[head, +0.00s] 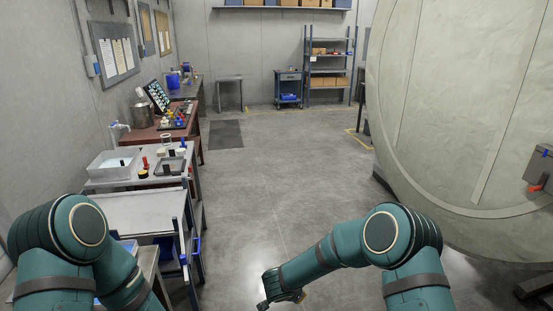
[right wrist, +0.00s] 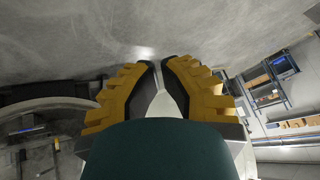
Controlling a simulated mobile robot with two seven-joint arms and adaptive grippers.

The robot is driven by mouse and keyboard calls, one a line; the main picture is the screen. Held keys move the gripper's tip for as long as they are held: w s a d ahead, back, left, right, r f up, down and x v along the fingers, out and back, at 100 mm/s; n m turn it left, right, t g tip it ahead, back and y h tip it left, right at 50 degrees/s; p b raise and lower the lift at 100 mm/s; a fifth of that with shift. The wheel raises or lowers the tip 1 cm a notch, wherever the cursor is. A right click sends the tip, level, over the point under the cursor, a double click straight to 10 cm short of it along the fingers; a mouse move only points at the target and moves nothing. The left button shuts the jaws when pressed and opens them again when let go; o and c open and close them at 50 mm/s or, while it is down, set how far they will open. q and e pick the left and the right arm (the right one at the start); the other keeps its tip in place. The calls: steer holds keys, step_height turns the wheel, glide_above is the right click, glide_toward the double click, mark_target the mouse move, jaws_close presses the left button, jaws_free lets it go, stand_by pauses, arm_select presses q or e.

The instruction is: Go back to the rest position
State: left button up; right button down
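My right arm (head: 380,235) reaches in from the bottom right and bends back toward the middle. My right gripper (head: 283,298) hangs low over the floor at the bottom edge of the head view. In the right wrist view its two yellow and black fingers (right wrist: 161,64) have a narrow gap between their tips, with nothing between them. My left arm (head: 85,235) is folded at the bottom left, beside the near bench. The left gripper is not visible in either view.
A low bench (head: 138,213) stands close to my left arm. Past it are a white tub (head: 113,166) and a cluttered brown table (head: 170,134). A huge round grey chamber (head: 455,120) fills the right. The floor (head: 265,190) between is clear, with shelves (head: 330,73) at the back.

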steer(key=s+d+f+n+g+y+b, duration=0.1)
steer(key=s+f+n+y+b, duration=0.1)
steer(key=s, duration=0.6)
steer(key=s+d+f+n+g+y+b, duration=0.1)
steer(key=s+d+f+n+y+b, duration=0.1)
steer(key=s+f, duration=0.3)
steer(key=s+d+f+n+g+y+b, duration=0.2)
steer(key=s+f+n+y, duration=0.1)
steer(key=s, duration=0.9)
steer(key=shift+s+f+n, duration=0.3)
steer(key=shift+f+n, duration=0.3)
steer(key=shift+f, duration=0.15)
steer(key=shift+a, duration=0.1)
